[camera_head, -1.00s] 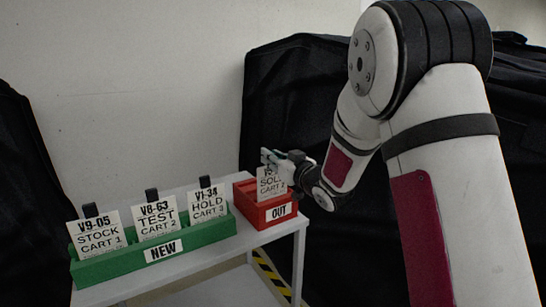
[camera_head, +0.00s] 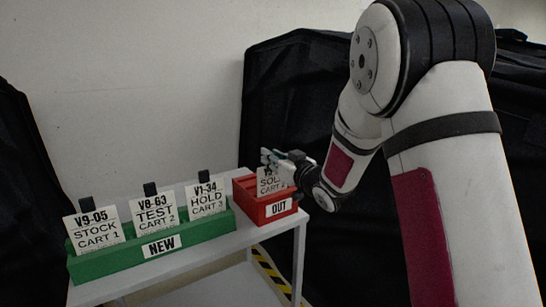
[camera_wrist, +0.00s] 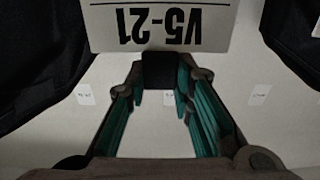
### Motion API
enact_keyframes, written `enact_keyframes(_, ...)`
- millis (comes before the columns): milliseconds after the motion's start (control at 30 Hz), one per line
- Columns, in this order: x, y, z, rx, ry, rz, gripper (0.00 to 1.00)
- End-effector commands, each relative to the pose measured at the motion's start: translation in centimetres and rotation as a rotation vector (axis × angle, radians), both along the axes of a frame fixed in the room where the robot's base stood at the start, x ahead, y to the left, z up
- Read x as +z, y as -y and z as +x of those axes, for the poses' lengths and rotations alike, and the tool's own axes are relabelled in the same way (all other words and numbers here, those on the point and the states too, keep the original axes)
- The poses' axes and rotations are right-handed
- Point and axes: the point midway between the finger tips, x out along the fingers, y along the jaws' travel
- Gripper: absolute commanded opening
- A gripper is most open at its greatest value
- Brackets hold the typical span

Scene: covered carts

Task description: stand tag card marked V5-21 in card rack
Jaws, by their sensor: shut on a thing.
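The V5-21 card (camera_wrist: 160,27) is white and shows upside down at the top of the wrist view. My gripper (camera_wrist: 158,88) is shut on the black tab (camera_wrist: 158,69) at its edge. In the head view the same card (camera_head: 270,183) stands at the red rack marked OUT (camera_head: 265,212), its top line mostly hidden by my gripper (camera_head: 277,162). Its lower part is at the red rack; I cannot tell how deep it sits. The green rack marked NEW (camera_head: 110,259) holds the V9-05 card (camera_head: 95,231), V8-63 card (camera_head: 155,216) and V1-34 card (camera_head: 207,199), all with black tabs.
Both racks are on a light grey table (camera_head: 205,262). A pale wall (camera_head: 140,90) is behind it. Black covered carts (camera_head: 285,95) stand behind and to the right, another dark cover (camera_head: 22,190) at the far left. Yellow-black striped tape (camera_head: 270,273) shows below the table.

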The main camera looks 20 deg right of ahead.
Motion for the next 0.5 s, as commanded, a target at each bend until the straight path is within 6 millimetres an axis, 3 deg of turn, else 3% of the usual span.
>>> enact_keyframes(433,-0.51,0.00,-0.02,0.000,0.000,0.000,0.01)
enact_keyframes(467,-0.51,0.00,-0.02,0.000,0.000,0.000,0.28)
enact_keyframes(500,-0.51,0.00,-0.02,0.000,0.000,0.000,0.38)
